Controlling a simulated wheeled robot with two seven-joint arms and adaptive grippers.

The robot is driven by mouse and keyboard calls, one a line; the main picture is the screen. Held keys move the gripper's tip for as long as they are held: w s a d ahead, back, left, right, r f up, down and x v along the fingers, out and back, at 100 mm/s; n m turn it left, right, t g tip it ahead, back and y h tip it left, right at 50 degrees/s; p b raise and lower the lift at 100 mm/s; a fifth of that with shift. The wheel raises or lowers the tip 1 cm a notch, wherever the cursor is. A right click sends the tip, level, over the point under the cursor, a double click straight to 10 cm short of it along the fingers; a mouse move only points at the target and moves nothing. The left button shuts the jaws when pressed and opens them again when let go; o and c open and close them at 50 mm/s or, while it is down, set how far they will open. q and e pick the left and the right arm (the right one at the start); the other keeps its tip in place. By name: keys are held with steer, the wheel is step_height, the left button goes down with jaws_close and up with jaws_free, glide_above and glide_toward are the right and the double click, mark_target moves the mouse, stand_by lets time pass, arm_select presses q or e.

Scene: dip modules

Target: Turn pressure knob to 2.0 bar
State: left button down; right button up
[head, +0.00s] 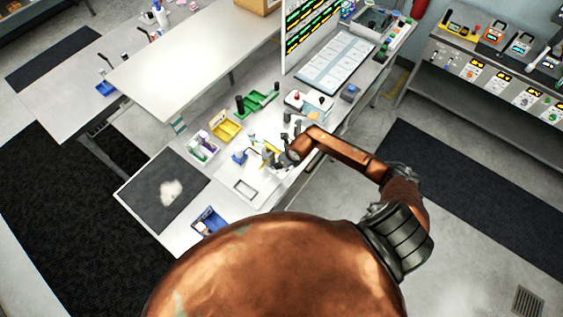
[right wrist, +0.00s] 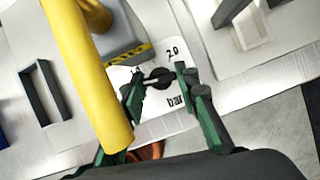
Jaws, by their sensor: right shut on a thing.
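The black pressure knob (right wrist: 158,78) sits on a white label plate (right wrist: 182,121) marked "2.0" and "bar" in the right wrist view. A light pointer line on the knob points to the left in the picture, not at the "2.0" mark. My right gripper (right wrist: 157,83) has its green fingers on both sides of the knob and is shut on it. In the head view my right gripper (head: 275,158) reaches down at the workbench, and the knob is hidden there. My left gripper is not in view.
A yellow post (right wrist: 88,75) stands close to my right gripper's left finger. A grey block with a hazard stripe (right wrist: 122,38) is behind the knob. A dark rectangular frame (right wrist: 36,92) lies left. Coloured bins, including a yellow bin (head: 225,127), stand on the bench.

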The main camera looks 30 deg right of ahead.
steer(key=o, duration=1.1)
steer(key=shift+o, duration=0.2)
steer(key=v, duration=1.2)
steer(key=shift+c, duration=0.4)
